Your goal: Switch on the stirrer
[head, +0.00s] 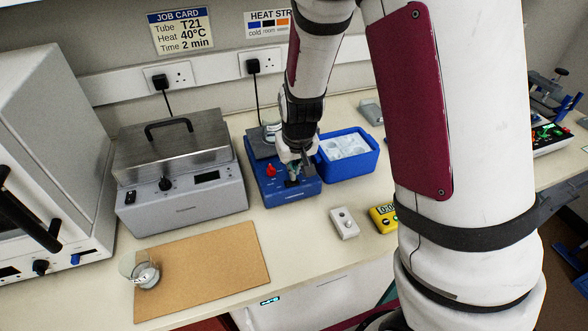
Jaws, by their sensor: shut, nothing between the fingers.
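The stirrer (284,197) is a blue box on the bench with a grey top plate (258,143) at its back. A glass vessel (271,129) stands on the plate, partly hidden by my arm. A red knob (271,171) is on the left of its front panel. A small dark control shows at the panel's right, partly hidden by my gripper. My gripper (298,176) is shut and empty, pointing down at the right part of the panel. I cannot tell whether it touches the stirrer.
A blue ice box (368,164) stands close right of the stirrer, and a lidded grey bath (190,196) on its left. A small white box (344,223) and a yellow timer (382,218) lie in front. A glass beaker (133,264) stands on a brown board (220,262).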

